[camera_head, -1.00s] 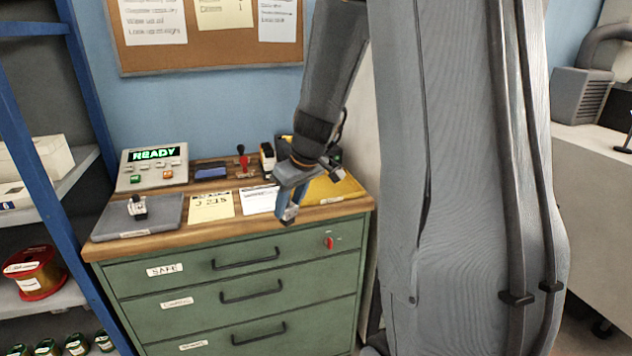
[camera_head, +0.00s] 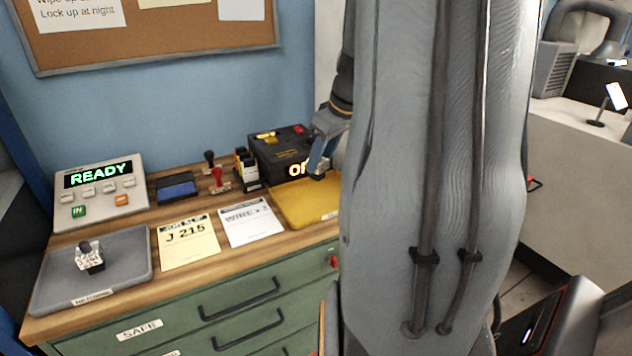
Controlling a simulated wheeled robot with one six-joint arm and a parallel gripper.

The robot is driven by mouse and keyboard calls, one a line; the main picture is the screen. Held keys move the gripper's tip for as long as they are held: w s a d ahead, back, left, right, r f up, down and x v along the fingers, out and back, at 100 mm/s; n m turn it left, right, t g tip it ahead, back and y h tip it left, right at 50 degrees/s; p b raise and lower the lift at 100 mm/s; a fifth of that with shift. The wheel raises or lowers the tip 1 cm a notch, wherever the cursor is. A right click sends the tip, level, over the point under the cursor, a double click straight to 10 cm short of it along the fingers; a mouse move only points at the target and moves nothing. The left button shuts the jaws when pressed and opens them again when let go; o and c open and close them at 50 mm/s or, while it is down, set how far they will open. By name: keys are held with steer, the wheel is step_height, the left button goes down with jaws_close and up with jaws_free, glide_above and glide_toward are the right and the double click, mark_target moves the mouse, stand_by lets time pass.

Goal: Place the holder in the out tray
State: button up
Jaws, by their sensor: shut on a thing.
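My gripper (camera_head: 321,160) is at the right end of the bench, over the back of the yellow tray (camera_head: 290,205) and close to the black box. It is shut on the holder, a small dark piece that I can barely make out at the fingertips. Whether it touches the tray I cannot tell. The yellow tray has a white label on its front edge, too small to read; my arm hides its right side. A small dark piece with a white printed tag (camera_head: 89,259) stands on the grey tray (camera_head: 60,288) at the left.
A console reading READY (camera_head: 100,190), a blue pad (camera_head: 177,187), stamps (camera_head: 217,180) and a black box (camera_head: 275,155) with a lit display line the back. A J 215 slip (camera_head: 188,243) and a WIRE card (camera_head: 250,223) lie between the trays. My arm blocks the right.

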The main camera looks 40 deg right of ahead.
mark_target(324, 172)
steer(key=shift+f, duration=3.15)
steer(key=shift+f, duration=0.1)
steer(key=o, duration=1.3)
